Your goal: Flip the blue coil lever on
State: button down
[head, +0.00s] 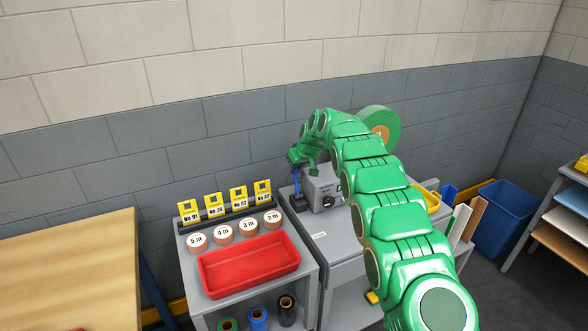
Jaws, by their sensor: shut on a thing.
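The blue coil lever (296,185) is a thin blue upright piece at the left side of a small grey machine box (322,187) on the grey bench. My gripper (297,168) is at its upper end, shut on it. The fingers are small and partly hidden by the green wrist, so the exact grip is hard to see. My green arm reaches in from the lower right and covers part of the bench.
A large green roll (385,121) stands behind my arm. A red tray (249,267), several round labelled discs and yellow cards (238,198) are on the left cart. A blue bin (503,222) is at right. A wooden table (70,270) is far left.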

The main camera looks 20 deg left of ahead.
jog(key=shift+s+d, duration=0.5)
jog(key=shift+s, duration=0.05)
jog(key=shift+s+d+r, duration=0.1)
jog(key=shift+s+d, duration=0.35)
jog(key=shift+d, duration=0.05)
jog(key=shift+s+d+f, duration=0.25)
jog(key=shift+s+d, duration=0.7)
jog(key=shift+s, duration=0.05)
jog(key=shift+s+d+f, duration=0.25)
jog(key=shift+s+d, duration=0.7)
jog(key=c, duration=1.1)
grip_release()
jog(key=shift+r, duration=0.1)
